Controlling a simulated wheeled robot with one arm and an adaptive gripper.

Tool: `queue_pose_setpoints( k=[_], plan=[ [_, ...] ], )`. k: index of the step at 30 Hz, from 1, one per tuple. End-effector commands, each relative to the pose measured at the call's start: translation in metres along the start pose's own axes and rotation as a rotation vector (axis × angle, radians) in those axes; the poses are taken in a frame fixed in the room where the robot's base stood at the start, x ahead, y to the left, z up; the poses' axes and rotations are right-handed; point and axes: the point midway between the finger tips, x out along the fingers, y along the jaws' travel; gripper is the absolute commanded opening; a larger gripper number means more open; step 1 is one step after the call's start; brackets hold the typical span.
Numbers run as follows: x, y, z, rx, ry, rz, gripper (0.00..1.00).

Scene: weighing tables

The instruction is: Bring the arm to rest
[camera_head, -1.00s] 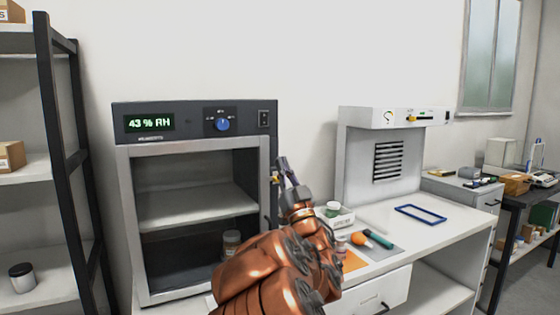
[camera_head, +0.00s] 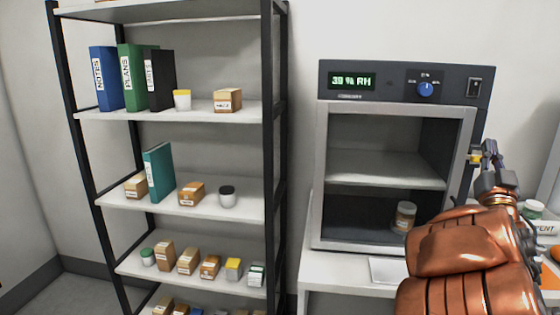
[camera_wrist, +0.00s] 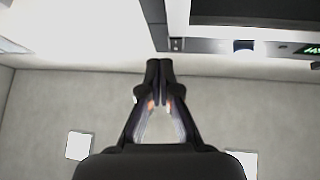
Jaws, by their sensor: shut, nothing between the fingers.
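My gripper (camera_head: 489,152) is raised in front of the right side of the drying cabinet, with my copper-coloured arm below it in the head view. In the wrist view my gripper (camera_wrist: 159,64) has its two dark fingertips together with nothing between them. The cabinet (camera_head: 345,87) is grey with a dark top panel, a blue knob and a display reading 39 % RH. Its front shows an inner shelf and a jar (camera_head: 405,216) standing on its floor. My arm hides part of the cabinet's lower right side.
A black-framed shelf rack (camera_head: 268,130) stands left of the cabinet, holding binders, small boxes and cups. The white table (camera_head: 318,265) carries the cabinet. The wall left of the rack is bare.

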Motion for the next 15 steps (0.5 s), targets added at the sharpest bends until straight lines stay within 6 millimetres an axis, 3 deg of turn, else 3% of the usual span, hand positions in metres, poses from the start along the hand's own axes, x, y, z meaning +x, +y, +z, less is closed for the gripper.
queue_pose_setpoints(
  k=[8,15],
  plan=[
    [-0.017,-0.003,0.034,0.0,-0.292,0.181,0.0],
    [-0.061,-0.021,0.069,0.0,-0.591,0.274,0.0]
  ],
)
